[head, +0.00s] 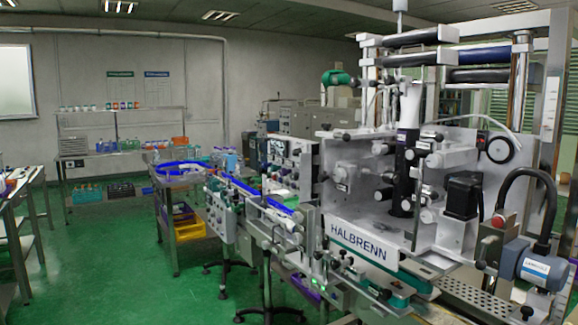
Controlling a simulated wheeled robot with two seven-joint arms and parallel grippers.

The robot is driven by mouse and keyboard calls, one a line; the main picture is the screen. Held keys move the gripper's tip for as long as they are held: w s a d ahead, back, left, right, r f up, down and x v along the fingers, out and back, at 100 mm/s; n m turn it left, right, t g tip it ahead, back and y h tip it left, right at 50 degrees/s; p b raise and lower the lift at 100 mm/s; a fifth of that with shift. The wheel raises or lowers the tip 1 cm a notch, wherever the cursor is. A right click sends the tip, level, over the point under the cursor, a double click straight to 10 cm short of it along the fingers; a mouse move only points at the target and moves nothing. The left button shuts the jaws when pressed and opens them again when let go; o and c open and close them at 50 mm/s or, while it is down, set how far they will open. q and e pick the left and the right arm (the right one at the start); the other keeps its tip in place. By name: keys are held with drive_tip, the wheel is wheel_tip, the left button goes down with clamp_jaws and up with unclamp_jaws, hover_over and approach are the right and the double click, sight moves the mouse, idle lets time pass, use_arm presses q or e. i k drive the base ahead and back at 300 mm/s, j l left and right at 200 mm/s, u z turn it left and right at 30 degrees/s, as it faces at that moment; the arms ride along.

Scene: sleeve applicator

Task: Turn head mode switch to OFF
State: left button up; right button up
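The sleeve applicator (405,190), a large grey machine lettered HALBRENN, fills the right half of the head view. A second, smaller control box (219,216) with several small round controls hangs below the conveyor. The head mode switch cannot be told apart from the other controls at this size, and its setting is not readable. Neither of my grippers is in view.
A conveyor with blue rails (250,193) runs from a round blue-rimmed table (183,168) to the machine. A blue-grey motor (530,267) with a black hose stands at right. Shelves with bottles line the back wall. Green floor (110,260) at left is clear.

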sight(297, 152)
drive_tip(key=i+j+z, duration=0.1)
drive_tip(key=z, duration=0.25)
drive_tip(key=j+z, duration=0.1)
drive_tip(key=z, duration=0.25)
drive_tip(key=i+j+z, duration=0.1)
drive_tip(key=j, duration=0.3)
drive_tip(key=i+j+z, duration=0.1)
drive_tip(key=j, duration=0.3)
drive_tip(key=i+j+z, duration=0.1)
drive_tip(key=j, duration=0.3)
drive_tip(key=i+j+z, duration=0.1)
drive_tip(key=j, duration=0.3)
drive_tip(key=i+j+z, duration=0.15)
drive_tip(key=j, duration=0.3)
drive_tip(key=i, duration=0.05)
